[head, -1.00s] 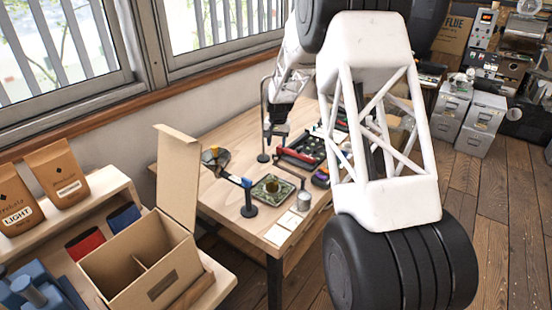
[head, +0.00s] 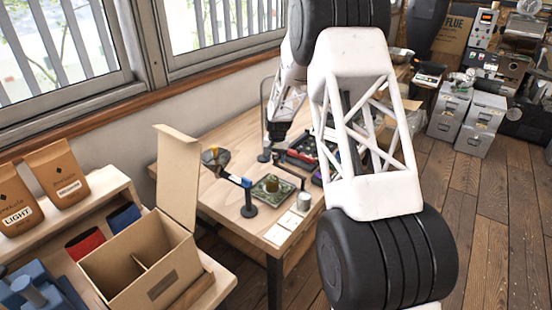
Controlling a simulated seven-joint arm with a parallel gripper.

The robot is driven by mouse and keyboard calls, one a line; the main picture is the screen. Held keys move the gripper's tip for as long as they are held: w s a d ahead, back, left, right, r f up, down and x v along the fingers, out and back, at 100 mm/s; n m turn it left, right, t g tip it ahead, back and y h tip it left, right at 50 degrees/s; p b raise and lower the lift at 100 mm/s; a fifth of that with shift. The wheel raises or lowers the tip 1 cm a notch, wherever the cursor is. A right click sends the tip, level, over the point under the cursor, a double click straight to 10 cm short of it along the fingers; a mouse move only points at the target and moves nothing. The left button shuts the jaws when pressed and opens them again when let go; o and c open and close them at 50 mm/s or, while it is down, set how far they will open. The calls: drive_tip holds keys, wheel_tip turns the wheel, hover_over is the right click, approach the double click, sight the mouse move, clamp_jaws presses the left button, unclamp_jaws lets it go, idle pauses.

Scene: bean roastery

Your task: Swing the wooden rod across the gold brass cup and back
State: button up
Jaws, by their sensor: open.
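A small gold brass cup (head: 272,184) stands upright on a green patterned mat (head: 284,193) near the front of the wooden table. A dark stand with a blue clamp (head: 248,184) beside it carries an arm ending in a dark, yellowish dish. I cannot make out the wooden rod for certain. My gripper (head: 277,138), dark and small, points down behind the cup, in the air near a tall thin stand (head: 264,156). It is open and holds nothing that I can see. My white arm covers the table's right part.
A metal can (head: 303,201) and pale tiles (head: 277,235) are at the table's front right. A dark tray (head: 300,152) of small items lies behind. An open cardboard box (head: 150,270) stands at left. Bare wood (head: 215,205) shows left of the mat.

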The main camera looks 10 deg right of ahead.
clamp_jaws()
drive_tip(key=shift+a, duration=0.1)
idle(0.4)
drive_tip(key=s+a+n, duration=0.3)
drive_tip(key=s+n, duration=1)
drive_tip(key=s, duration=0.1)
drive_tip(key=shift+s+a, duration=0.2)
drive_tip(key=shift+a, duration=0.1)
idle(0.4)
